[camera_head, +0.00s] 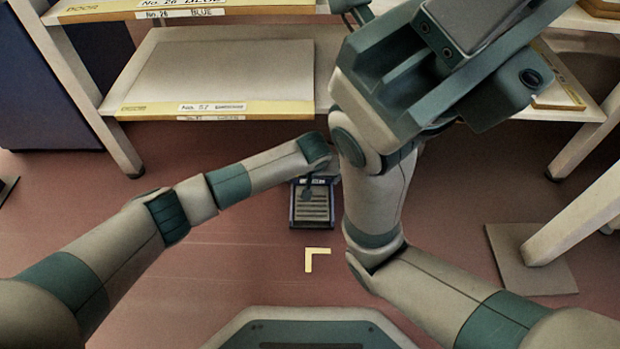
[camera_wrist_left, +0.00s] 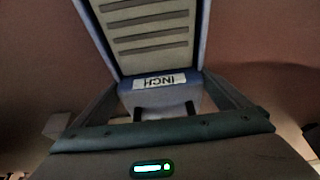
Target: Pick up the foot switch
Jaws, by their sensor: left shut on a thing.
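The foot switch (camera_head: 312,205) is a blue-framed pedal with a pale, dark-ribbed plate. It shows in the middle of the head view, low over the reddish floor; I cannot tell whether it touches the floor. My left gripper (camera_head: 309,186) is at its far end, partly hidden by my wrist. In the left wrist view the foot switch (camera_wrist_left: 150,38) fills the top middle, with an upside-down INCH label. There my left gripper (camera_wrist_left: 165,110) is shut on its near end. My right arm is raised at the upper right of the head view; its fingertips are not clear.
A low shelf (camera_head: 220,75) with a yellow, labelled edge stands behind the foot switch. A yellow corner mark (camera_head: 316,256) lies on the floor in front. A floor plate (camera_head: 525,262) and a pale table leg (camera_head: 575,215) stand at right. The floor around the switch is clear.

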